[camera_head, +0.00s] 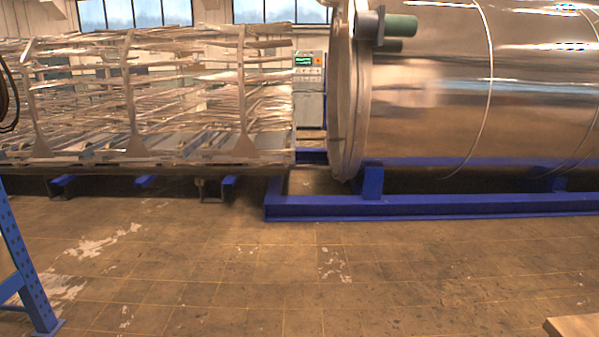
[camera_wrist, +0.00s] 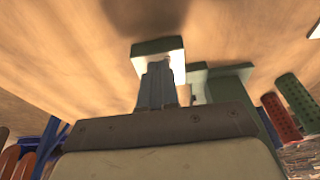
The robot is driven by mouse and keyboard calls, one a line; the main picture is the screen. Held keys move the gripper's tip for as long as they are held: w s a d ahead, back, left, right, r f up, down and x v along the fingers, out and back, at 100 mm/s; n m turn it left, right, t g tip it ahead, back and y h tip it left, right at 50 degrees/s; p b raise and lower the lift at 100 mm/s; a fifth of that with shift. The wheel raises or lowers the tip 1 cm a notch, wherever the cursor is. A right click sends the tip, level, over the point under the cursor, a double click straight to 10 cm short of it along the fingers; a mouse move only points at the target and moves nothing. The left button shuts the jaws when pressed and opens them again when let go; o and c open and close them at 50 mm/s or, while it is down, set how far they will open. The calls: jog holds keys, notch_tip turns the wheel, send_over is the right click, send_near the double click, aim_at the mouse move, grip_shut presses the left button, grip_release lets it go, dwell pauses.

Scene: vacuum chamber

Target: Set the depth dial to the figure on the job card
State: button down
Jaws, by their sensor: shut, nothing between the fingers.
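I cannot make out the depth dial or the job card in either view. In the wrist view my gripper (camera_wrist: 160,70) reaches up from the bottom edge, its fingers shut together and empty. A green block with a pale face (camera_wrist: 158,48) shows right at the fingertips; I cannot tell whether they touch it. A wooden surface (camera_wrist: 75,55) fills the space beyond, with a dark shadow above the fingertips. My gripper does not show in the head view.
In the wrist view, a green perforated cylinder (camera_wrist: 298,98) and a red one (camera_wrist: 279,117) stand at the right. In the head view, a large metal chamber (camera_head: 430,100) on a blue frame (camera_head: 430,206) stands beside a loaded rack (camera_head: 130,100). The floor in front is clear.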

jog(key=shift+s+r, duration=0.1)
jog(key=shift+s, duration=0.15)
notch_tip(320, 180, up, 6)
jog(key=shift+f, duration=0.15)
dwell(0.4)
jog(key=shift+s, duration=0.1)
